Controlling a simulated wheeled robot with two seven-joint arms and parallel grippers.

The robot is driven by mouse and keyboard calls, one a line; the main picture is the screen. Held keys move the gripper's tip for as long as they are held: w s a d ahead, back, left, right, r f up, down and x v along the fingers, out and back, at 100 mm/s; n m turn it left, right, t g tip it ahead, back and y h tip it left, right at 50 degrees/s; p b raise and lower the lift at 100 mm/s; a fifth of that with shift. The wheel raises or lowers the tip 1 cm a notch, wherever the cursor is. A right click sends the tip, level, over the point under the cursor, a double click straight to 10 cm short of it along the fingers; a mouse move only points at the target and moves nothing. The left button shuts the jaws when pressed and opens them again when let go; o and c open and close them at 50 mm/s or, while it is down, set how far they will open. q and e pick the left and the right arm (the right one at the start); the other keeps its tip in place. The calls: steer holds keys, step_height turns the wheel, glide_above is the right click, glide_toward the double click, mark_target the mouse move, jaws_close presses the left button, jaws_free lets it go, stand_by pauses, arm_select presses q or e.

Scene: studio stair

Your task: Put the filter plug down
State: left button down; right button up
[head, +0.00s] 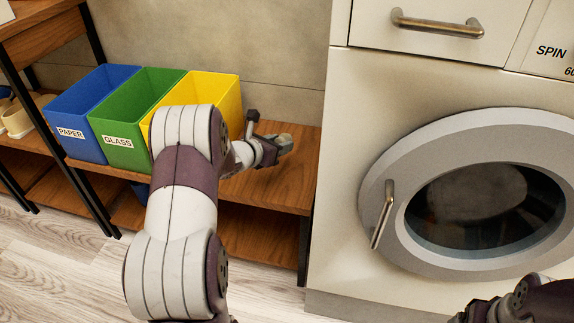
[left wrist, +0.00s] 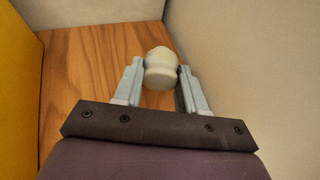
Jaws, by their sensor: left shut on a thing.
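The filter plug (left wrist: 161,72) is a pale cream, rounded piece in the left wrist view. My left gripper (left wrist: 160,82) is shut on it, with one grey finger on each side. In the head view my left gripper (head: 283,143) is over the right part of the wooden shelf top (head: 290,188), between the yellow bin and the washing machine. The plug cannot be made out clearly there. I cannot tell whether the plug touches the wood. Part of my right arm shows at the bottom right of the head view, and its jaws cannot be made out.
Blue (head: 98,80), green (head: 150,82) and yellow (head: 222,90) bins stand left of my left gripper. The washing machine (head: 345,120) with its closed round door (head: 400,150) stands to the right. The shelf's right part is bare, with a wall behind.

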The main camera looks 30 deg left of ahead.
mark_target(279, 175)
arm_select(q)
step_height(279, 175, down, 8)
steer(key=b, duration=0.3)
steer(key=shift+r, duration=0.2)
steer(key=shift+f+b, duration=0.6)
steer(key=shift+b, duration=0.15)
steer(key=c, duration=0.6)
jaws_free()
steer(key=shift+r, duration=0.15)
